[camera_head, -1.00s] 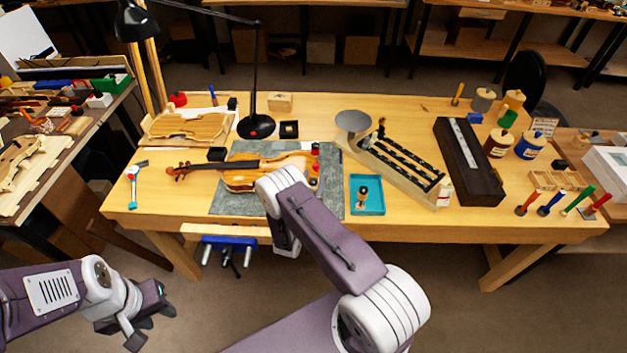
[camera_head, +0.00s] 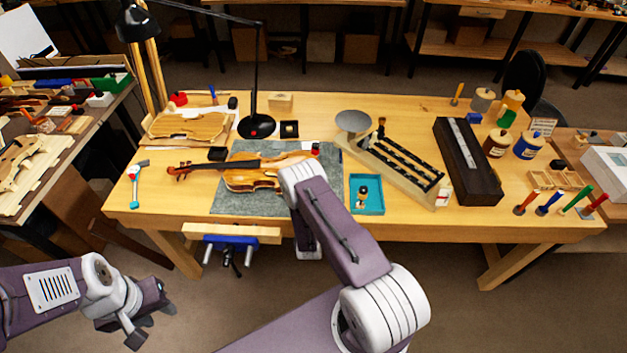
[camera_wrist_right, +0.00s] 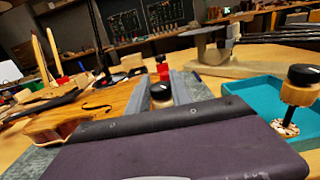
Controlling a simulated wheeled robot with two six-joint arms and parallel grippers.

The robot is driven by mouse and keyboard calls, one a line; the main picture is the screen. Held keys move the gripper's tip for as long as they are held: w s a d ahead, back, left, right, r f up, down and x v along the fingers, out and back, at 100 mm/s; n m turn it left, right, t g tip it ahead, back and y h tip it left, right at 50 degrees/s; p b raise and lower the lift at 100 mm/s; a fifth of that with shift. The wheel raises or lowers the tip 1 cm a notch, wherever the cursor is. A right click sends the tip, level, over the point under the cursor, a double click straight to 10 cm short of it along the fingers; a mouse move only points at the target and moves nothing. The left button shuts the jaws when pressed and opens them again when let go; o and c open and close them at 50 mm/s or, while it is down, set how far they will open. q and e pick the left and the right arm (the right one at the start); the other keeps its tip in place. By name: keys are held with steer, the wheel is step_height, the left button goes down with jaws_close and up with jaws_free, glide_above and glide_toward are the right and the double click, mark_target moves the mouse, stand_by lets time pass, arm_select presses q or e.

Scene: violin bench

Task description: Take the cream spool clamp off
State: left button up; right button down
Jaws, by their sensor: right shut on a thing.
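The violin (camera_head: 250,180) lies on a grey mat (camera_head: 232,205) in the head view, its right end partly hidden by my right arm. In the right wrist view my right gripper (camera_wrist_right: 168,92) is shut on a small clamp (camera_wrist_right: 160,92) with a dark top and a cream part, at the violin's edge. I cannot tell whether it still touches the violin. The head view hides this gripper behind my wrist. Red clamp parts (camera_wrist_right: 162,70) show just beyond. My left gripper (camera_head: 152,318) is open and empty, low in front of the bench.
A teal tray (camera_head: 380,209) right of the mat holds one black-topped clamp (camera_wrist_right: 299,88). A scale-like stand (camera_head: 400,165) and a dark long box (camera_head: 468,160) are farther right. A lamp (camera_head: 256,126) stands behind the violin.

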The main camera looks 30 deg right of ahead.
stand_by(0.9)
steer(key=c, duration=1.1)
jaws_free()
steer(key=b+v, duration=0.1)
steer(key=v, duration=0.8)
steer(key=shift+s, duration=0.1)
